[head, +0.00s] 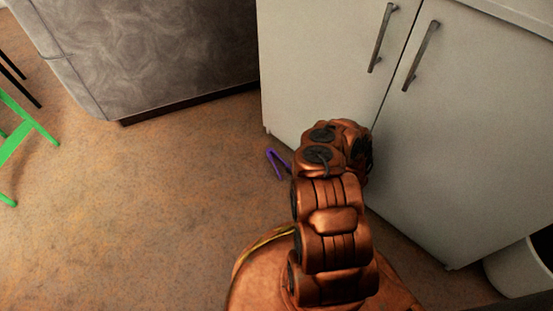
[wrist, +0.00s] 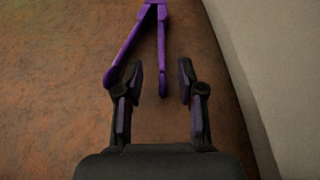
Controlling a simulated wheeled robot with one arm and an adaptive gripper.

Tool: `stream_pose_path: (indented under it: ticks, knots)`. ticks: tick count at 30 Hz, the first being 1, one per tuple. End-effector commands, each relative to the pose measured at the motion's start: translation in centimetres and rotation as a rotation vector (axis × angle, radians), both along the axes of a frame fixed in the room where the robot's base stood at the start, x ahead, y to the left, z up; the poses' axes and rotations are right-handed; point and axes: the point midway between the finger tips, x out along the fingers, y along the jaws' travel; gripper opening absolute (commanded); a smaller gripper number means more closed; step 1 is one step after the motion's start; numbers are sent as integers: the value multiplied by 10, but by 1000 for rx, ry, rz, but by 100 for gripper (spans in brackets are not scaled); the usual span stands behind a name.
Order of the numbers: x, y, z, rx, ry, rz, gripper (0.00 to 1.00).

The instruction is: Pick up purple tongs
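The purple tongs (head: 274,162) lie on the brown floor beside the base of the white cabinet, partly hidden by my arm in the head view. In the wrist view the tongs (wrist: 128,48) lie spread in a narrow V, with the joined end at the top edge and the arm ends pointing toward me. My gripper (wrist: 160,75) is open. One tong arm's end shows between my fingers, and the other arm's end is by the left finger. I cannot tell whether they touch. My gripper is hidden behind my arm in the head view.
The white cabinet (head: 320,60) with two handles stands close on the right; its side (wrist: 275,70) runs along the right in the wrist view. A grey unit (head: 150,50) stands at the back left. A green chair (head: 25,130) is at far left, a white bin (head: 520,268) at lower right.

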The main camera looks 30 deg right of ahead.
Motion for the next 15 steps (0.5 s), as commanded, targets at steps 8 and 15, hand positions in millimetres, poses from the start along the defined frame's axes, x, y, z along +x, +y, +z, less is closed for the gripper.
stream_pose_path:
  ticks: [8,15]
  knots:
    - [24,4,-11,2,-2,1,39]
    - [54,7,-22,1,-4,4,39]
